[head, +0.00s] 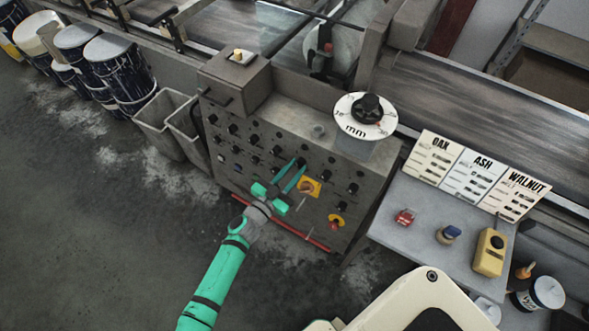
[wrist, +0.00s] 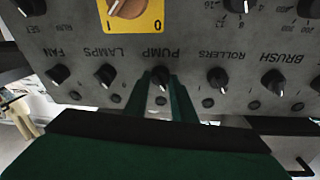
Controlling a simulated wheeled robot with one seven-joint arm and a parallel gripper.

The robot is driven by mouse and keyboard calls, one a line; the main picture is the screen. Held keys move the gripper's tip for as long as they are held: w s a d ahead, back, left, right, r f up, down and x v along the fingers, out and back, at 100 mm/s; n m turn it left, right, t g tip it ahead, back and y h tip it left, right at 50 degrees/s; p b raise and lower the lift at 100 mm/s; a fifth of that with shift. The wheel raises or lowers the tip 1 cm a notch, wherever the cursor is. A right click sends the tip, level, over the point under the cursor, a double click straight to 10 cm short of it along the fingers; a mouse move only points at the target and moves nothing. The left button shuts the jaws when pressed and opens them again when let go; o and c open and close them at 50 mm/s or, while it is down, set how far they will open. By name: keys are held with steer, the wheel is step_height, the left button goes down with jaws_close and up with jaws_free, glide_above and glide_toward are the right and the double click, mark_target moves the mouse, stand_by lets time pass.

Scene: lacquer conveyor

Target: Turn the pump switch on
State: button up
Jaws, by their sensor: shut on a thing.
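The pump switch (wrist: 160,77) is a small black rotary knob with a pale pointer mark, below the upside-down PUMP label in the wrist view. It sits in a row between the lamps knob (wrist: 105,75) and the rollers knob (wrist: 218,78). My gripper (wrist: 165,90) has its two green fingers on either side of the pump switch and is shut on it. In the head view my gripper (head: 295,170) reaches the front of the grey control panel (head: 345,235). Its fingers hide the knob there. I cannot tell the switch's exact setting.
A yellow plate with an orange rotary switch (head: 308,187) is close to my fingers. A red emergency button (head: 335,221) is lower right on the panel. A fan knob (wrist: 57,75) and brush knob (wrist: 273,82) share the row. Grey bins (head: 165,120) stand left of the panel.

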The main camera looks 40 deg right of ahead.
steer(key=shift+m, duration=0.3)
steer(key=m+g, duration=0.1)
steer(key=m, duration=0.7)
steer(key=m+g+y, duration=0.1)
steer(key=m, duration=0.3)
steer(key=shift+w+r+g, duration=0.1)
steer(key=shift+r+g, duration=0.15)
steer(key=shift+g, duration=0.05)
steer(key=shift+m, duration=0.3)
steer(key=o, duration=1.1)
steer(key=shift+c, duration=0.2)
steer(key=v, duration=1)
steer(key=shift+a+r, duration=0.2)
steer(key=shift+a, duration=0.2)
